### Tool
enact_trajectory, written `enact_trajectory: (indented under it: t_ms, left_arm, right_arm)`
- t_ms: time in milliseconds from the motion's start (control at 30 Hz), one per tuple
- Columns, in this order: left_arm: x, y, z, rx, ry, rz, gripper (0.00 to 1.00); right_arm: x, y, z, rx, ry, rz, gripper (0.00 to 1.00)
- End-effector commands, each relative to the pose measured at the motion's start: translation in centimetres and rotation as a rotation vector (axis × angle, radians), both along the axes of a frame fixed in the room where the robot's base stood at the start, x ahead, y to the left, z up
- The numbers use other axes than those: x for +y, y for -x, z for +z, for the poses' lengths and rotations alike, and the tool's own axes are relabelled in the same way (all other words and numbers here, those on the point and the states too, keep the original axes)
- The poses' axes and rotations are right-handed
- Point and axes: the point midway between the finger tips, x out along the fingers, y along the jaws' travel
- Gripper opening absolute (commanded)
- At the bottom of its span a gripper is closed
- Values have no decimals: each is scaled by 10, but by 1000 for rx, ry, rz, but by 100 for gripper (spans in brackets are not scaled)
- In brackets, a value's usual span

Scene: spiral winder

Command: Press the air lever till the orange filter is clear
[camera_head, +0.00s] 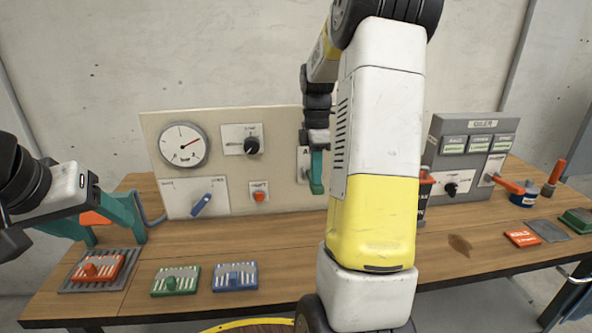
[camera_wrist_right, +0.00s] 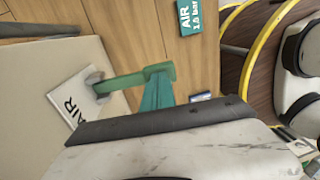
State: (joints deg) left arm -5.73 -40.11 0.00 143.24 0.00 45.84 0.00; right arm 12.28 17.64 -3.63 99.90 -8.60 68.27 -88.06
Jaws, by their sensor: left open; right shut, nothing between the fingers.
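The orange filter (camera_head: 98,268) lies on a grey grated pad at the table's front left. Pale marks show along its back; I cannot tell whether they are dust. My left gripper (camera_head: 115,222) is open above and behind it, with an orange part (camera_head: 93,218) visible between or behind its fingers. The green air lever (camera_wrist_right: 135,80) sticks out from the white AIR plate (camera_wrist_right: 70,96) in the right wrist view. My right gripper (camera_wrist_right: 158,95) is shut and empty, its fingertips close to the lever's outer end; contact is unclear. In the head view my right arm hides part of this area.
A panel (camera_head: 225,155) with a pressure gauge (camera_head: 182,145), black knob, blue lever and orange button stands behind. Green (camera_head: 176,281) and blue (camera_head: 235,277) filters lie right of the orange one. A grey control box (camera_head: 468,150) stands at right. A hose (camera_head: 150,212) runs behind my left gripper.

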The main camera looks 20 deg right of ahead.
Motion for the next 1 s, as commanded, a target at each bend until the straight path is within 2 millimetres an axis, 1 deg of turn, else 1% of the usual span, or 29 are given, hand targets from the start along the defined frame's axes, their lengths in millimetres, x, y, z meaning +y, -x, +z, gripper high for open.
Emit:
enact_trajectory:
  t_ms: [233,367,633,1000]
  left_arm:
    - [0,0,0,0,0,0,62]
    - [0,0,0,0,0,0,62]
    - [0,0,0,0,0,0,62]
    - [0,0,0,0,0,0,62]
  right_arm:
    - [0,2,-1,-18,4,0,0]
    - [1,5,-6,-62,15,0,0]
    - [3,13,-26,-229,55,0,0]
    - [4,15,-53,-221,52,0,0]
